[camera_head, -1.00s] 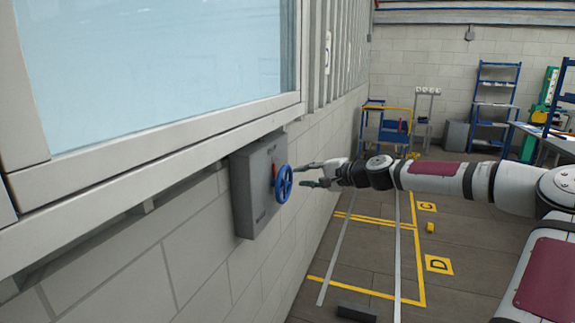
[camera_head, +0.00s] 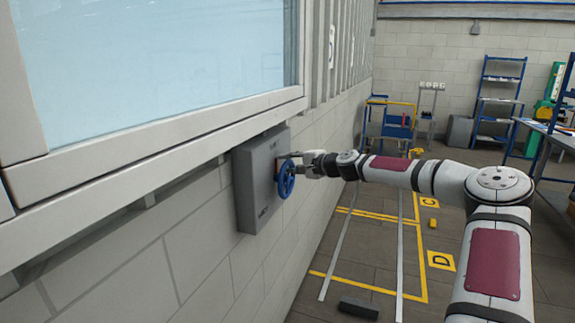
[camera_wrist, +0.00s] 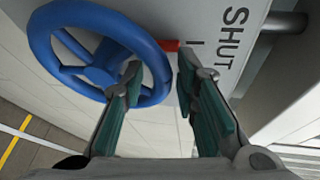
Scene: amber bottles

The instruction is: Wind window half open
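A blue handwheel (camera_head: 286,179) sits on the front of a grey box (camera_head: 256,190) on the wall under the window (camera_head: 160,62). In the wrist view the wheel (camera_wrist: 90,16) fills the upper left, with a short red piece (camera_wrist: 170,46) beside its rim. The box face (camera_wrist: 205,20) carries the word SHUT. My gripper (camera_head: 299,164) is at the wheel's right side. In the wrist view my gripper (camera_wrist: 159,74) is open, one finger over the wheel's inner opening and the other outside the rim. The rim lies between them; contact cannot be told. Whether the window stands ajar is unclear.
The window's pale sill frame (camera_head: 150,165) runs just above the box. A grey pipe (camera_wrist: 285,22) shows near the box. Yellow floor lines (camera_head: 375,285) and a dark block (camera_head: 358,308) are below. Blue shelves (camera_head: 499,95) stand far back. The floor between is mostly clear.

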